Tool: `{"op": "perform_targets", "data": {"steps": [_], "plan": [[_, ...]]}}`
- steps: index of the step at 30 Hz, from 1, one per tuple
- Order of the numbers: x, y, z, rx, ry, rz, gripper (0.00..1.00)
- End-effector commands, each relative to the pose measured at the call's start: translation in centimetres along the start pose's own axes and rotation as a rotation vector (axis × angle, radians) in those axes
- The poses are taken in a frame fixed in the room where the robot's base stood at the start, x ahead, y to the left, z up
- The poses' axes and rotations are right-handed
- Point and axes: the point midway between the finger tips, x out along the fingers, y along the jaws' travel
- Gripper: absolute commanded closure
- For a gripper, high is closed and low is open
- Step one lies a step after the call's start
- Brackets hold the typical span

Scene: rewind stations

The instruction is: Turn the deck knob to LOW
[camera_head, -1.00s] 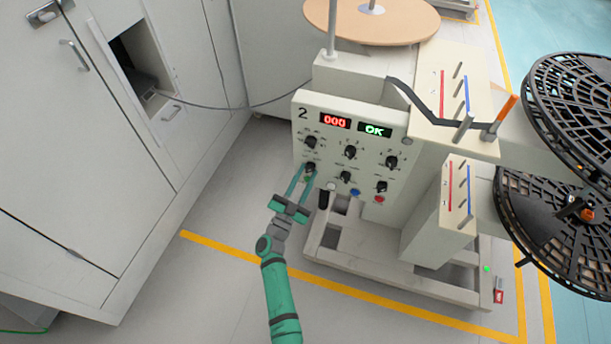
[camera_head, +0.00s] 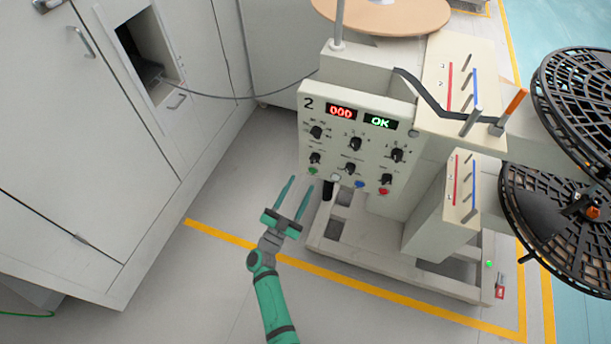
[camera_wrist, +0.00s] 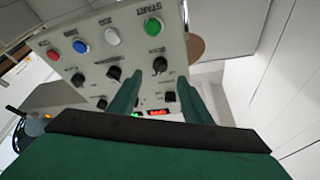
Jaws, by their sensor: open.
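The control panel (camera_head: 335,150) of station 2 carries two rows of black knobs; their labels are too small to read, so I cannot tell which is the deck knob. The lower-left knob (camera_head: 315,158) sits just above the green button. My gripper (camera_head: 300,182) is open and empty, below and left of that knob, apart from the panel. In the wrist view, that knob (camera_wrist: 160,65) shows beyond and between the two fingertips (camera_wrist: 158,80), and the panel appears upside down. Its setting cannot be read.
A green button (camera_head: 313,170), white button (camera_head: 337,176), blue button (camera_head: 359,184) and red button (camera_head: 384,191) line the panel's lower edge. The displays read 000 and OK. Black reels (camera_head: 575,110) stand at right, a cabinet (camera_head: 75,150) at left. Floor before the panel is free.

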Motion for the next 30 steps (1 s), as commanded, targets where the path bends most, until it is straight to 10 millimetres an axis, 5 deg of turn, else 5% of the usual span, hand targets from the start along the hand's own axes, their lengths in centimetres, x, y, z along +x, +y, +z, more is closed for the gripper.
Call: {"op": "perform_targets", "data": {"steps": [6,30], "plan": [[-2.2,0.0,0.0,0.0,0.0,-0.001,0.55],[-3.8,1.1,-0.7,-0.005,-0.009,-0.027,0.55]]}}
